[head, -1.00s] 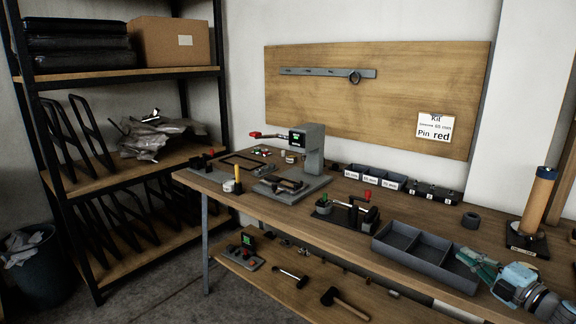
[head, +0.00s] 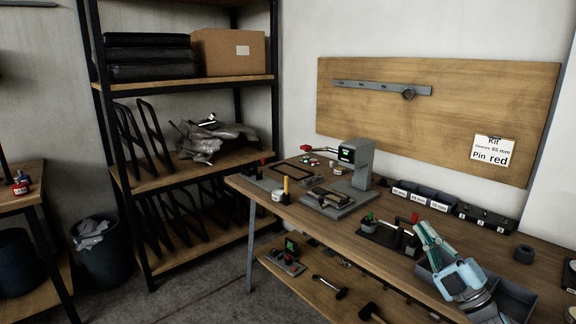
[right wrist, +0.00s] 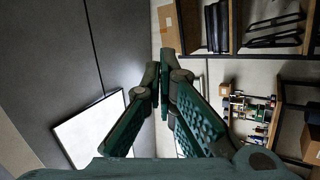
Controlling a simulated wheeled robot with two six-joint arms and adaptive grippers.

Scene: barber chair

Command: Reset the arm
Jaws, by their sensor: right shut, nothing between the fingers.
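My right gripper (head: 424,232) is shut and empty. In the head view it is in front of the grey divided tray (head: 512,295) and points up and away over the bench. In the right wrist view its green fingers (right wrist: 164,62) meet at the tips with nothing between them. That view looks toward the ceiling, a bright panel (right wrist: 92,132) and the shelving. My left gripper is in no view.
The wooden bench (head: 335,237) carries a grey stand with a screen (head: 361,160), a fixture with a red-knobbed lever (head: 390,232), small bins (head: 419,197) and a dark cylinder (head: 523,254). A black shelf rack (head: 205,80) and bin (head: 103,255) are left.

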